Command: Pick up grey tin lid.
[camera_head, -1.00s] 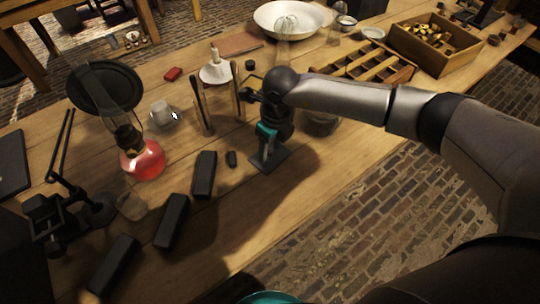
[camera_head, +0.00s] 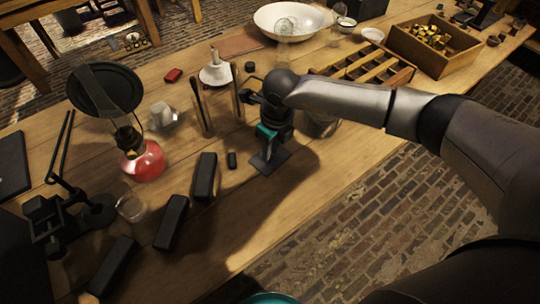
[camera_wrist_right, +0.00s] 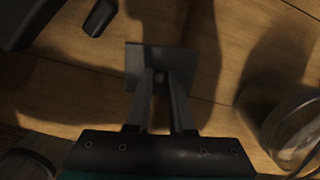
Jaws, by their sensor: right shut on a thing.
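The grey tin lid is a flat, dark square plate with a small knob. In the head view the lid (camera_head: 271,162) is below my right gripper (camera_head: 268,148). In the right wrist view the lid (camera_wrist_right: 136,62) lies between and beyond the fingertips of my right gripper (camera_wrist_right: 160,78). The two fingers are closed on the knob at its middle. I cannot tell whether the plate touches the table or hangs just above it. My left gripper is not in view.
Black blocks (camera_head: 204,177) lie left of the lid, with a small black piece (camera_head: 232,160) between. A glass jar (camera_wrist_right: 292,132) stands to the right in the wrist view. A red oil lamp (camera_head: 146,160) and a wooden divided tray (camera_head: 362,68) stand farther off.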

